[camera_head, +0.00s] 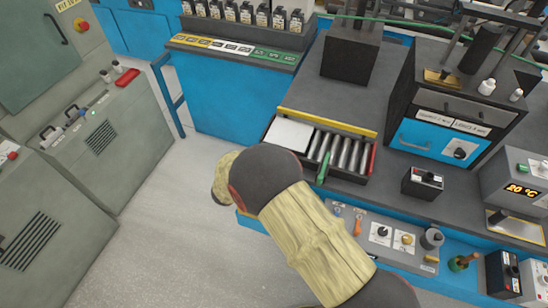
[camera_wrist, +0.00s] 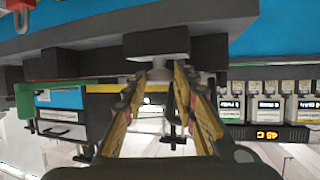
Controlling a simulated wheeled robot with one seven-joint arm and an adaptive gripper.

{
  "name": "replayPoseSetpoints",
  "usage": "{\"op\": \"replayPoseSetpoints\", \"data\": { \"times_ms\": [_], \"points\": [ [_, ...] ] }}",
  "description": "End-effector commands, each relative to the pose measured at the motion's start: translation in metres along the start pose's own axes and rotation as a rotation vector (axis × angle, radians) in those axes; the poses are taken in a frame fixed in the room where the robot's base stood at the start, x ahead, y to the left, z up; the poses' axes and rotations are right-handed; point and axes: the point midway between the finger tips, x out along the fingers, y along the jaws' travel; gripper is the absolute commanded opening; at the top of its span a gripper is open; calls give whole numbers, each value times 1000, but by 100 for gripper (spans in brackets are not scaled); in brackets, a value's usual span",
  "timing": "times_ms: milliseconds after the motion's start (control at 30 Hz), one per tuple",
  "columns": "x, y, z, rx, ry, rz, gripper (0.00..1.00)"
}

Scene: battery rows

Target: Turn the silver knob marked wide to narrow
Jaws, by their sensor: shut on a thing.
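In the wrist view, my gripper (camera_wrist: 162,80) points up the picture, its two yellow-and-black fingers closing in towards each other. Their tips are shut on a small greyish knob (camera_wrist: 158,68), mostly hidden between them, just below a dark block (camera_wrist: 156,44) on the bench edge. I take it for the silver knob; its wide and narrow markings cannot be read. In the camera_head view, my bent arm covers the front of the bench, and neither the gripper nor the held knob shows there.
In the camera_head view, a tray of metal rollers (camera_head: 345,153) lies behind my arm. A control panel (camera_head: 352,214) with several knobs is right of it. A black-and-blue machine (camera_head: 425,137) stands at the right. Grey cabinets (camera_head: 105,140) stand left, with clear floor (camera_head: 165,235) between.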

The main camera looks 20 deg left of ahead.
Motion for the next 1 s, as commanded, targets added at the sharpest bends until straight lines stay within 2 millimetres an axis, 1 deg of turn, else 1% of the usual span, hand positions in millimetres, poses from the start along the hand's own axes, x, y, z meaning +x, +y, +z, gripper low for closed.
{"op": "replayPoseSetpoints", "data": {
  "times_ms": [333, 367, 633, 900, 1000],
  "points": [
    [0, -1, -1, 2, 1, 0, 3],
    [0, -1, -1, 2, 1, 0, 30],
    [0, -1, 0, 1, 1, 0, 45],
    [0, 0, 0, 1, 0, 0, 45],
    [-5, -1, 0, 0, 1, -1, 45]
  ]
}}
